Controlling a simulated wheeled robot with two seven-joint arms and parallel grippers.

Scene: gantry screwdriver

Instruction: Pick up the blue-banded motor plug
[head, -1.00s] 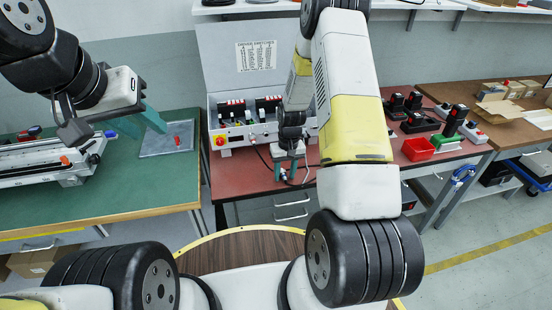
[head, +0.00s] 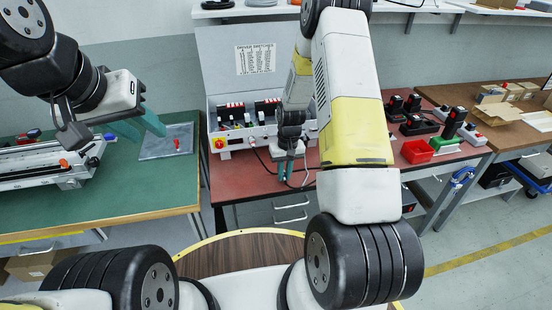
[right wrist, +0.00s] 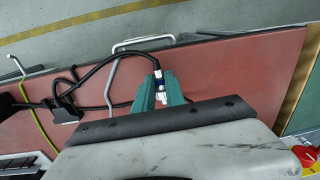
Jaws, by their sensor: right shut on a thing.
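The blue-banded motor plug (right wrist: 156,67) shows in the right wrist view between the tips of my right gripper (right wrist: 159,88). It has a dark blue band and a pale metal body, and a black cable runs from it to the left. The teal fingers are shut on it, hiding part of its sides. In the head view my right gripper (head: 286,172) is low over the front part of the red bench, and the plug is too small to make out there. My left gripper (head: 140,124) is open and empty above the green bench.
The driver station (head: 245,125) stands at the back of the red bench (head: 245,180), with cables trailing forward. A red bin (head: 417,151) and black tools stand to the right. A long rail unit (head: 50,160) and a grey plate (head: 166,141) are on the green bench.

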